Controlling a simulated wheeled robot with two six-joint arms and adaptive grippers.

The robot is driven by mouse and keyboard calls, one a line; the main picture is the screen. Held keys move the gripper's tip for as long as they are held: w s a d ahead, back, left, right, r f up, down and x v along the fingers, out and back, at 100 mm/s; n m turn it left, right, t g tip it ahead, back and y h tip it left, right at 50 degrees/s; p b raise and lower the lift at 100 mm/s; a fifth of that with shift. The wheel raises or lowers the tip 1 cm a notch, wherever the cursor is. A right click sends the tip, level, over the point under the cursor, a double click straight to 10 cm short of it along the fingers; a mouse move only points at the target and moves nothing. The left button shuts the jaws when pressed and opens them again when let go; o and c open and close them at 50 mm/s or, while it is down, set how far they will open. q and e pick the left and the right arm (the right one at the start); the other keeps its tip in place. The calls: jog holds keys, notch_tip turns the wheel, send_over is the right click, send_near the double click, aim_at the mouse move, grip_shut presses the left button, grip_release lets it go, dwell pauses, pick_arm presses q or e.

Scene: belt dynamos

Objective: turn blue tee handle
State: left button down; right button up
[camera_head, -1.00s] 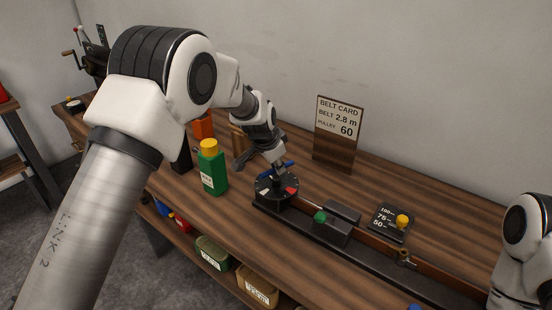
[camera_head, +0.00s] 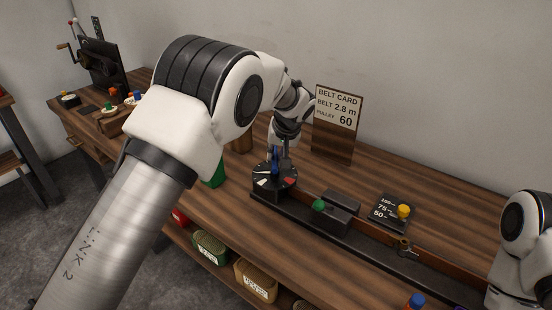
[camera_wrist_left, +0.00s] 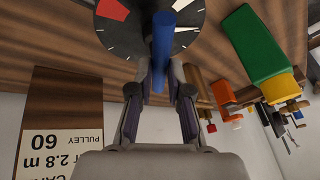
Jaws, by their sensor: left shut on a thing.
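The blue tee handle (camera_head: 275,163) stands on a round black dial (camera_head: 283,185) with white marks and red and white patches, at the left end of a long black rail. In the left wrist view the blue handle (camera_wrist_left: 162,48) lies between the two fingers of my left gripper (camera_wrist_left: 160,85), which is shut on it. In the head view my left gripper (camera_head: 279,155) comes down on the handle from above and partly hides it. My right arm (camera_head: 525,240) shows at the right edge; its gripper is out of view.
A belt card (camera_head: 335,122) reads belt 2.8 m, pulley 60. On the rail is a block with a green knob (camera_head: 319,205). A scale plate with a yellow knob (camera_head: 404,211) lies behind it. A green bottle (camera_head: 215,175) is mostly hidden by my left arm.

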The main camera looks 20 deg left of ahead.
pick_arm(q)
jog(key=shift+w+n+g+y, duration=0.1)
jog(key=shift+n+g+y, duration=0.2)
jog(key=shift+n, duration=0.6)
jog(key=shift+r+n+g+p, duration=0.1)
jog(key=shift+n+g+p, duration=0.2)
jog(key=shift+n, duration=0.7)
jog(key=n+g+p, duration=0.1)
jog(key=n, duration=0.1)
jog(key=n+g+y+p, duration=0.1)
jog(key=n, duration=0.2)
jog(key=shift+w+p, duration=0.1)
jog(key=shift+p, duration=0.25)
jog(key=c, duration=1.1)
grip_release()
jog(key=v, duration=0.7)
jog(key=shift+w+d+r, duration=0.1)
jog(key=shift+w, duration=0.05)
